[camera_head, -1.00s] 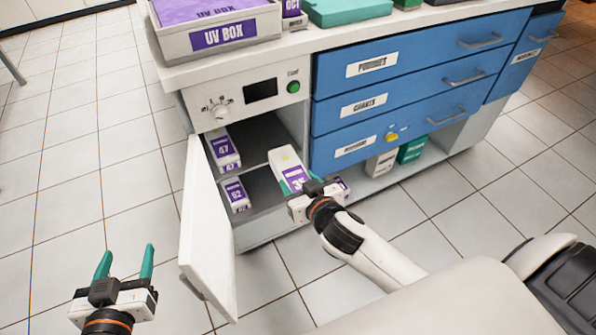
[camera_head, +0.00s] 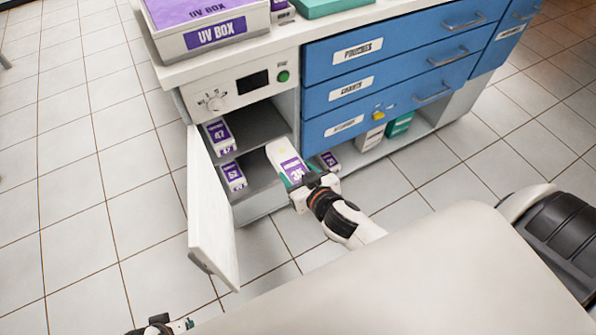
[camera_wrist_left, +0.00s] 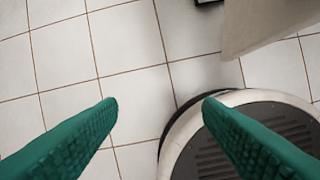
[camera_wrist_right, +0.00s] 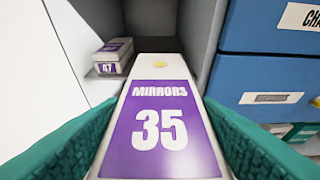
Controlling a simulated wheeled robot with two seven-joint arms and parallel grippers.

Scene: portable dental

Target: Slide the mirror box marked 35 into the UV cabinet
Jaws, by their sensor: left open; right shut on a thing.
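The white mirror box (camera_head: 283,157) with the purple label 35 is at the mouth of the open UV cabinet (camera_head: 284,107). In the right wrist view the box (camera_wrist_right: 160,133) reads MIRRORS 35 and points into the dark cabinet. My right gripper (camera_head: 308,184) is shut on the near end of the box, with a green finger on each side. How far the box's far end is inside I cannot tell exactly. My left gripper (camera_wrist_left: 160,103) is open and empty above the floor, low at the bottom left in the head view.
Box 47 (camera_head: 219,136) and box 52 (camera_head: 233,176) stand at the left inside the cabinet. The white door (camera_head: 212,205) hangs open on the left. Blue drawers (camera_head: 400,60) are at the right. Another purple-labelled box (camera_head: 329,161) sits on the lower shelf.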

